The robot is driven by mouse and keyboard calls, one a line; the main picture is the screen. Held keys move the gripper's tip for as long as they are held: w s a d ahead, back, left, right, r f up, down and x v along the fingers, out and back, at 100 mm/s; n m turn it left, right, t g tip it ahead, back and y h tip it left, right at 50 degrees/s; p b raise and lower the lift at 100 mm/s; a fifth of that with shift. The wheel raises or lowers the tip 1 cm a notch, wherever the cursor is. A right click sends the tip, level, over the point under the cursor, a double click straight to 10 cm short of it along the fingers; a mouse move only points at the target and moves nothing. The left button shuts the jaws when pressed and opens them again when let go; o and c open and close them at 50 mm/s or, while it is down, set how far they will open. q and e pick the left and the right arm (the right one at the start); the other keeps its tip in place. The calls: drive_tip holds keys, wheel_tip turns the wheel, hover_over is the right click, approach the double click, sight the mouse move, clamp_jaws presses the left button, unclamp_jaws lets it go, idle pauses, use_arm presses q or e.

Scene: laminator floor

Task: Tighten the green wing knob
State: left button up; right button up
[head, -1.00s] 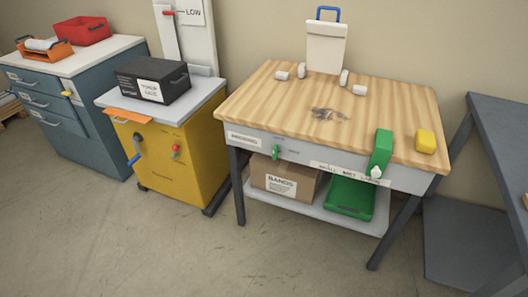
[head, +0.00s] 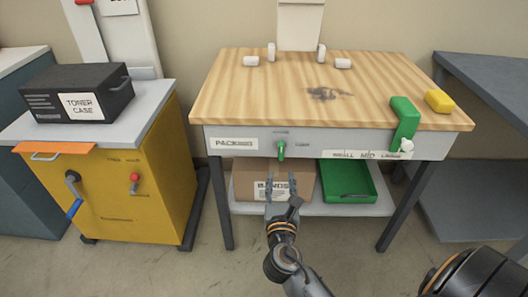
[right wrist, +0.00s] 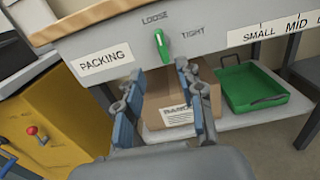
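The green wing knob (head: 281,150) is on the front apron of the packing table; it also shows in the right wrist view (right wrist: 161,45). Its wing stands nearly upright, with its upper end toward the word LOOSE (right wrist: 155,17). The word TIGHT (right wrist: 193,33) is to its right. My right gripper (head: 281,182) is in front of the table and below the knob in the head view. In the right wrist view its two fingers (right wrist: 160,70) are spread and empty, with the knob seen just beyond and between the tips, apart from them. My left gripper is not in view.
The wooden tabletop (head: 255,100) has a green part (head: 404,120) and a yellow block (head: 439,101) at its right. A cardboard box (head: 245,180) and a green tray (head: 347,198) sit on the lower shelf. A yellow cabinet (head: 130,190) stands at left.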

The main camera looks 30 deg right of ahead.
sight(281, 153)
drive_tip(key=b+x, duration=0.1)
drive_tip(key=x, duration=1.1)
drive_tip(key=shift+d, duration=0.1)
drive_tip(key=shift+w+d, duration=0.25)
drive_tip(key=shift+w, duration=0.25)
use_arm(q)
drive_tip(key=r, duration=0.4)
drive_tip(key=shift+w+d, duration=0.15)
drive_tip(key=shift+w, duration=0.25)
use_arm(e)
clamp_jaws()
